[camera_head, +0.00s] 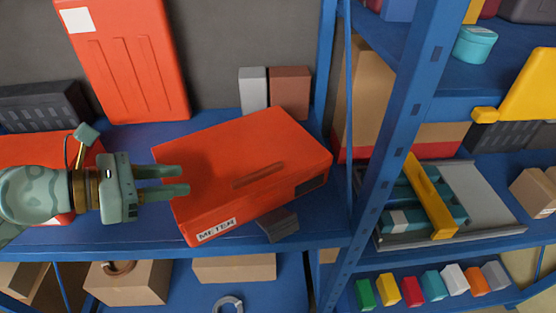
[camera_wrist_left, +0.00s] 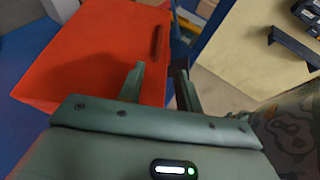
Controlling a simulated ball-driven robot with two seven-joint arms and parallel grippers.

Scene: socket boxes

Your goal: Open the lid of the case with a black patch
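The red case (camera_head: 245,165) lies closed on the blue shelf, set at a slant. It has a METER label (camera_head: 216,229) on its front side and a black patch (camera_head: 312,184) on the same side near the right end. A long grip ridge (camera_head: 258,175) runs on its top. My left gripper (camera_head: 187,180) is at the case's left end, fingertips overlapping its edge in the head view. In the left wrist view its fingers (camera_wrist_left: 158,76) are apart, with the edge of the red case (camera_wrist_left: 95,55) showing between them. Contact cannot be told. My right gripper is out of view.
A tall red panel (camera_head: 125,60) with a white patch stands behind. Another red case (camera_head: 85,152) is partly hidden by my left arm. Grey (camera_head: 253,88) and brown (camera_head: 290,92) boxes stand behind the case. A blue post (camera_head: 408,110) rises on the right.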

